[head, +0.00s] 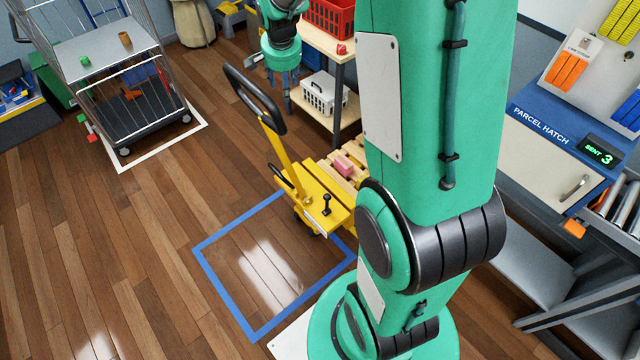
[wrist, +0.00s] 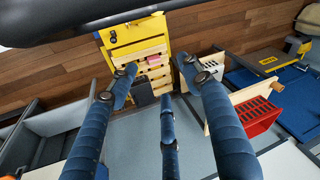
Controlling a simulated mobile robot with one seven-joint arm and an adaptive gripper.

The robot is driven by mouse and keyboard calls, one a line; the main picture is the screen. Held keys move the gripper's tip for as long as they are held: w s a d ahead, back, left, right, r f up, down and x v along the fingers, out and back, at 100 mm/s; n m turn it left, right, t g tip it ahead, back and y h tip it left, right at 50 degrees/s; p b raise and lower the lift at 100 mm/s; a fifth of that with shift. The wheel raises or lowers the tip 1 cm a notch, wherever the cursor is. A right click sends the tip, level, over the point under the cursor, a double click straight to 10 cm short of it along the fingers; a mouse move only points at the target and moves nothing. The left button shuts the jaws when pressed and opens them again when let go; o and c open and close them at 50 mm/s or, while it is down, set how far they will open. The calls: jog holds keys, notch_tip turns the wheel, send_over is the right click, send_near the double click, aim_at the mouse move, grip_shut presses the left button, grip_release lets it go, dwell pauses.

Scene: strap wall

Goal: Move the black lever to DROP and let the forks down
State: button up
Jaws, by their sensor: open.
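A yellow pallet truck (head: 318,205) stands right of the floor's middle in the head view; its yellow body also shows in the wrist view (wrist: 140,36). A short black lever (head: 326,204) with a knob stands up on top of the body. I cannot read any DROP marking. A tiller with a black loop handle (head: 255,103) leans up and left. The forks are hidden under a wooden pallet (head: 340,178). My gripper (head: 288,108) is open and empty, high to the right of the loop handle; its fingers spread in the wrist view (wrist: 158,72). It is apart from the lever.
A pink box (head: 344,164) lies on the pallet. A shelf with a white basket (head: 323,95) and a red crate (head: 330,18) stands behind. A blue taped square (head: 212,257) marks bare floor in front. A wire cart (head: 150,95) stands left.

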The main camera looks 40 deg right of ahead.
jog(key=w+d+f+m+g+p, duration=0.15)
jog(key=d+f, duration=0.35)
jog(key=f, duration=0.6)
jog(key=m+g+y+p, duration=0.2)
jog(key=m+g+p, duration=0.15)
jog(key=m, duration=0.35)
send_over(327, 194)
jog(key=w, duration=0.2)
notch_tip(327, 194, down, 35)
jog(key=shift+w+d+b, duration=0.15)
jog(key=shift+w+b, duration=0.05)
jog(key=shift+b, duration=0.25)
jog(key=shift+f, duration=0.1)
jog(key=s+f, duration=0.1)
jog(key=f, duration=0.3)
jog(key=f+b, duration=0.1)
jog(key=f, duration=0.4)
jog(key=s+f+b, duration=0.1)
jog(key=f, duration=0.3)
jog(key=shift+s+a+f, duration=0.2)
jog(key=shift+s+a, duration=0.05)
jog(key=shift+s, duration=0.05)
grip_shut()
